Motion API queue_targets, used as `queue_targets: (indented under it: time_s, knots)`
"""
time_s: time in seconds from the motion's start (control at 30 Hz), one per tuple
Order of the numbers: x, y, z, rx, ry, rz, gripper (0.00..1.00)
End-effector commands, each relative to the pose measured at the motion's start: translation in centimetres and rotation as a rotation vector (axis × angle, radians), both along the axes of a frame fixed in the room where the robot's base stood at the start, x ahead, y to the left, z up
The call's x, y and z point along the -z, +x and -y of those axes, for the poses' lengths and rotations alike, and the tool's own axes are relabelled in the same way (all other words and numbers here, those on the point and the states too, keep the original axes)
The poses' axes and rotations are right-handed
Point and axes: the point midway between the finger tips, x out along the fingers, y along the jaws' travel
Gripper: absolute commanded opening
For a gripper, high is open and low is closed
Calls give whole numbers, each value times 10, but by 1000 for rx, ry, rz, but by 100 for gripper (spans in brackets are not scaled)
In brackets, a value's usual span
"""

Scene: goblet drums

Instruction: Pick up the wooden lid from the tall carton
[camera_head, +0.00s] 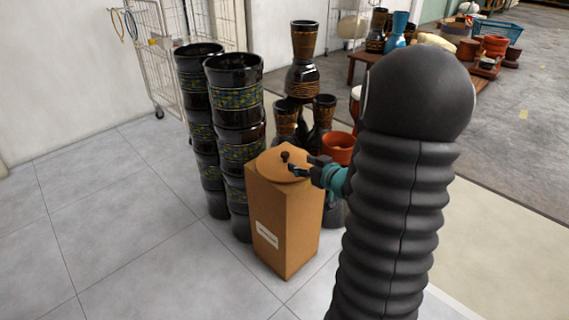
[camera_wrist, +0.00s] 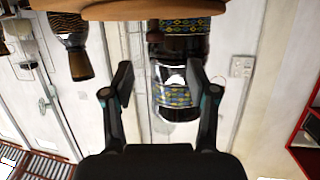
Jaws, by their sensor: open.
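The tall brown carton (camera_head: 284,225) stands on the floor with a white label on its front. The round wooden lid (camera_head: 270,172) lies on its top, with a small dark knob (camera_head: 285,156) near the middle. My gripper (camera_head: 300,165) is at the right side of the lid, close to the knob; I cannot tell whether it touches either. In the wrist view my gripper (camera_wrist: 160,82) has its two fingers apart with nothing gripped between them. A curved brown edge, likely the lid (camera_wrist: 130,11), crosses the top of that view; the knob does not show there.
Tall stacks of dark patterned drums (camera_head: 238,130) stand close behind and left of the carton. More goblet drums (camera_head: 303,75) and an orange pot (camera_head: 338,147) stand behind it. A wire rack (camera_head: 160,50) is by the wall. The floor at left is clear.

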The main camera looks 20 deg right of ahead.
Motion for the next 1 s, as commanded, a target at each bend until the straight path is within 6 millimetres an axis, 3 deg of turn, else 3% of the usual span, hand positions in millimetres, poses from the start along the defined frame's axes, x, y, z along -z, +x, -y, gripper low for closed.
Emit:
queue_targets:
  time_s: [0.23, 0.57, 0.8, 1.0]
  knots:
    - [13, 42, -7, -1, 0, -1, 58]
    - [20, 64, -8, 0, 0, -2, 58]
    - [29, 96, -8, 0, 0, 0, 58]
    - [32, 106, -9, 1, -1, -1, 58]
